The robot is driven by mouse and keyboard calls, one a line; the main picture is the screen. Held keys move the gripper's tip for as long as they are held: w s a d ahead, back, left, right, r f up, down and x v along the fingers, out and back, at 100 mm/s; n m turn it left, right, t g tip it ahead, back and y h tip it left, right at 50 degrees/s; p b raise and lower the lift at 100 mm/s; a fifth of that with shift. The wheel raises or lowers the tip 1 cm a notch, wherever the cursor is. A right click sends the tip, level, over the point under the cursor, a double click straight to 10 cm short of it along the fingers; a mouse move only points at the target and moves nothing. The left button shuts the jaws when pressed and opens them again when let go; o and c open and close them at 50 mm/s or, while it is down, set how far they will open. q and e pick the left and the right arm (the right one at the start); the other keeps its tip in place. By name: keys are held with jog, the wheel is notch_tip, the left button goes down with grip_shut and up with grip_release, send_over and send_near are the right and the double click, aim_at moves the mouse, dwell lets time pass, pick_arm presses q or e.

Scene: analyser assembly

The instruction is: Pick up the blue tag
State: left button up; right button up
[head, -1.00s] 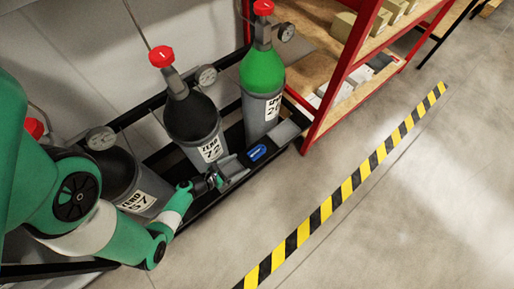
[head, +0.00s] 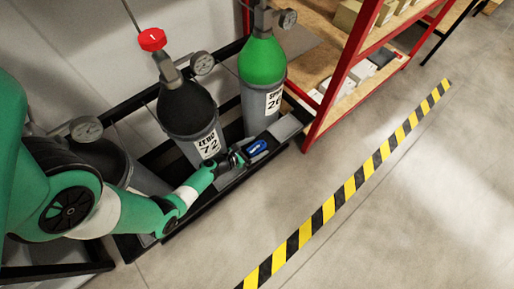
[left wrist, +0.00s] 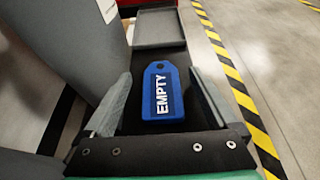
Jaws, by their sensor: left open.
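The blue tag (left wrist: 163,92), marked EMPTY, lies flat on a dark surface in the left wrist view, between and ahead of my open fingers. It also shows in the head view as a small blue shape (head: 257,147) on the rack's front ledge, in front of the green-topped cylinder. My left gripper (left wrist: 160,108) is open, with one grey finger on each side of the tag, apart from it. In the head view the left gripper (head: 245,158) is just left of the tag and partly overlaps it. My right gripper is not in view.
A black-topped cylinder (head: 187,112) marked 72 and a green-topped cylinder (head: 262,68) stand behind the ledge. A grey tray (left wrist: 159,27) lies beyond the tag. A red-framed shelf (head: 335,85) stands to the right. The floor beyond the yellow-black stripe (head: 345,187) is clear.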

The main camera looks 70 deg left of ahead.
aim_at(257, 148)
pick_arm(q)
jog(key=shift+w+a+f, duration=0.15)
jog(key=shift+w+f, duration=0.05)
jog(key=shift+w, duration=0.15)
jog(key=shift+s, duration=0.1)
jog(key=shift+c, duration=1)
jog(key=c, duration=1.2)
jog(key=shift+r, duration=0.1)
jog(key=shift+c, duration=0.2)
jog(key=shift+r+p, duration=0.55)
jog(key=shift+p, duration=0.1)
notch_tip(257, 148, up, 3)
jog(key=p, duration=0.2)
jog(key=shift+p, duration=0.3)
jog(key=w+d+r+p, duration=0.3)
jog(key=w+r+p, duration=0.2)
jog(key=r, duration=0.1)
jog(key=shift+d+r, duration=0.25)
jog(key=shift+d, duration=0.1)
jog(key=w+d+r+p, duration=0.1)
jog(key=w+d+r, duration=0.1)
jog(key=w+d, duration=0.2)
jog(key=w, duration=0.2)
jog(key=shift+w+d+r, duration=0.15)
jog(key=shift+w, duration=0.2)
